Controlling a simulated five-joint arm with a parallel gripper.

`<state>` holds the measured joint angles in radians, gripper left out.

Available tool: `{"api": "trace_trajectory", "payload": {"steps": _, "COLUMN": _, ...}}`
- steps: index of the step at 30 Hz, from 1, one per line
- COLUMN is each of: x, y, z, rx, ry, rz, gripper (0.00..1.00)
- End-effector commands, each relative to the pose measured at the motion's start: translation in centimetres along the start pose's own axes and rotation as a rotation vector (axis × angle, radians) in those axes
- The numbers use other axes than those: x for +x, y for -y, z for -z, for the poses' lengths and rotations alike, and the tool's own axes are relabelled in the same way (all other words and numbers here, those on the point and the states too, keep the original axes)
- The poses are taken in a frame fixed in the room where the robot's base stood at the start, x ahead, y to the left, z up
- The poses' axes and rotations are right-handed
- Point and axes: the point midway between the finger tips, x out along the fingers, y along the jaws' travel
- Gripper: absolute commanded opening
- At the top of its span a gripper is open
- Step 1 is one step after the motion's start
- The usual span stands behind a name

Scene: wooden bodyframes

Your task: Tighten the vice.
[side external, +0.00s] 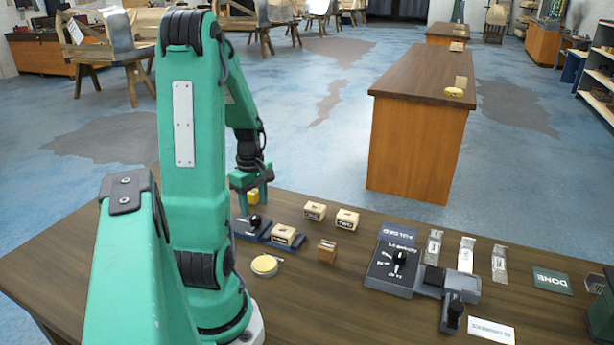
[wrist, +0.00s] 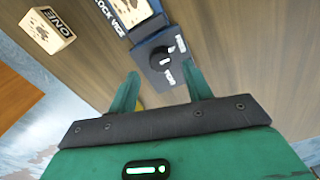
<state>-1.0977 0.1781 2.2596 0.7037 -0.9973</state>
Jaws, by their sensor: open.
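The vice (side external: 267,241) is a dark blue-grey bench device on the near table, with a black knob (side external: 254,222) on its left end. A pale wooden block (side external: 283,236) sits at its other end. In the wrist view the vice (wrist: 150,69) carries a "...LOCK VICE" label, and its round black knob (wrist: 164,60) has white labels around it. My gripper (side external: 253,206) is open and points down above and just behind the knob. In the wrist view my gripper (wrist: 161,72) has its two green fingers apart, short of the knob, with nothing held.
Two wooden blocks (side external: 330,214) stand behind the vice and a brown block (side external: 327,251) to its right. A yellow round tin (side external: 265,265) lies in front. A yellow object (side external: 253,197) shows behind the fingers. A second device (side external: 391,281) stands farther right.

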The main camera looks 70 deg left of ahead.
Motion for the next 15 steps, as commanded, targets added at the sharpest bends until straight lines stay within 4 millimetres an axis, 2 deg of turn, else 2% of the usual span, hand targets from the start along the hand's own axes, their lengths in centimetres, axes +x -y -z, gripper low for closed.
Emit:
{"api": "trace_trajectory", "payload": {"steps": 6, "x": 2.5, "y": 0.1, "z": -0.1, "rx": 0.0, "ry": 0.002, "rz": 0.003, "gripper": 0.5}}
{"api": "trace_trajectory", "payload": {"steps": 15, "x": 4.1, "y": 0.1, "z": -0.1, "rx": 0.0, "ry": 0.001, "rz": 0.001, "gripper": 0.5}}
